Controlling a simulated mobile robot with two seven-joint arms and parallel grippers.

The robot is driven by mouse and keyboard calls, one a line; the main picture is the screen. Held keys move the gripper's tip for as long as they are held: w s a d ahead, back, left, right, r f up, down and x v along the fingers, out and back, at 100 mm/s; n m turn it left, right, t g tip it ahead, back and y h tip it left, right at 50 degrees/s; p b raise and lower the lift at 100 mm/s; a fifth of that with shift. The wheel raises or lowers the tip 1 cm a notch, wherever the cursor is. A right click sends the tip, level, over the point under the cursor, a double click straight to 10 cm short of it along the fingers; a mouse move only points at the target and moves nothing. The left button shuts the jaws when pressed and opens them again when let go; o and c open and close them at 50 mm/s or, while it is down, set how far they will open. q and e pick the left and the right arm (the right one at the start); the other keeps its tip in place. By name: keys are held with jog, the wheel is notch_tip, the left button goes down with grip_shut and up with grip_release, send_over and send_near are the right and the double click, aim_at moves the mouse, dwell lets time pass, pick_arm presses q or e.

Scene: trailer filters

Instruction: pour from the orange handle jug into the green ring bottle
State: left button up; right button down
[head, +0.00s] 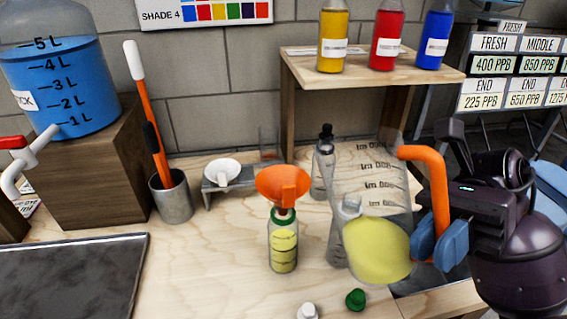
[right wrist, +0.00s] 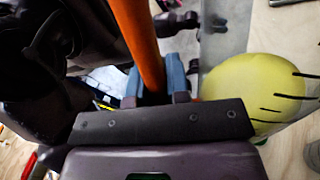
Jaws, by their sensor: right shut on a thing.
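My right gripper (head: 437,245) is shut on that handle with blue fingers; the handle also shows between the fingers in the right wrist view (right wrist: 143,45). My left gripper is not in view.
A green cap (head: 355,299) and a white cap (head: 307,311) lie at the bench front. A grey bottle (head: 322,165) stands behind the jug. A metal cup (head: 171,195) and a metal tray (head: 70,275) are left. A wooden shelf (head: 300,65) with several bottles rises behind.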

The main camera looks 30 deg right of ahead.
jog(key=shift+f+n+b, duration=0.85)
jog(key=shift+f+n, duration=1.25)
jog(key=shift+f, duration=0.1)
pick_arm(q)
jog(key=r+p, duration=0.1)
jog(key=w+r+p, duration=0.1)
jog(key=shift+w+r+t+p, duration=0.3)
pick_arm(e)
jog(key=shift+y, duration=0.4)
jog(key=r, duration=0.3)
jog(key=s+r, duration=0.1)
jog(key=r, duration=0.1)
jog(key=shift+d, duration=0.15)
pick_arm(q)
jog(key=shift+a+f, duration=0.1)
pick_arm(e)
jog(key=shift+w, duration=0.1)
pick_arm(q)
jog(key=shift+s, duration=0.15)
pick_arm(e)
jog(key=shift+d, duration=0.1)
